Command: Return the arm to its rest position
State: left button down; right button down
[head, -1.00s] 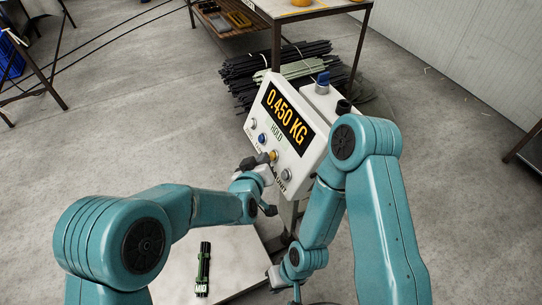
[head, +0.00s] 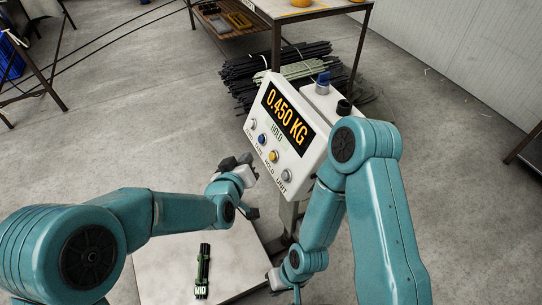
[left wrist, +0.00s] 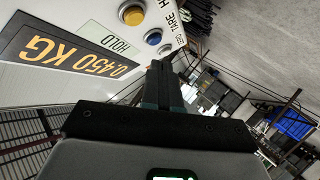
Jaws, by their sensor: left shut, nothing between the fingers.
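My left gripper (head: 239,162) is shut and empty, just left of the scale's display unit (head: 305,160) and apart from it. In the left wrist view its fingers (left wrist: 162,75) are together, with the display panel (left wrist: 60,52) to the left. The display reads 0.450 KG with HOLD below it. The yellow button (head: 273,156) is uncovered, in the row along the panel's bottom. My right arm (head: 345,190) is folded in front at the right. Its gripper is mostly hidden near the bottom edge, and its fingers do not show clearly.
A dark green bundle labelled MID (head: 203,270) lies on the pale scale platform (head: 160,262). Dark rods (head: 255,80) are piled on the floor behind the display. A table (head: 315,10) stands at the back.

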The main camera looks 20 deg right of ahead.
dwell(0.5)
pick_arm(q)
jog(key=s+a+f+n+g+y+p, duration=0.1)
jog(key=a+f+n+y, duration=0.1)
jog(key=a+f, duration=0.75)
jog(key=s+a+f+n+g+y+p, duration=0.1)
jog(key=a+f+n+g+y, duration=0.15)
jog(key=a+f, duration=0.7)
jog(key=s+a+f+g, duration=0.1)
jog(key=s+a+g, duration=0.2)
jog(key=s, duration=0.9)
jog(key=s+a+f+g, duration=0.2)
jog(key=s+a+g, duration=0.2)
jog(key=s, duration=0.8)
jog(key=shift+a+m+p, duration=0.3)
jog(key=shift+a+m, duration=0.15)
jog(key=shift+a, duration=0.05)
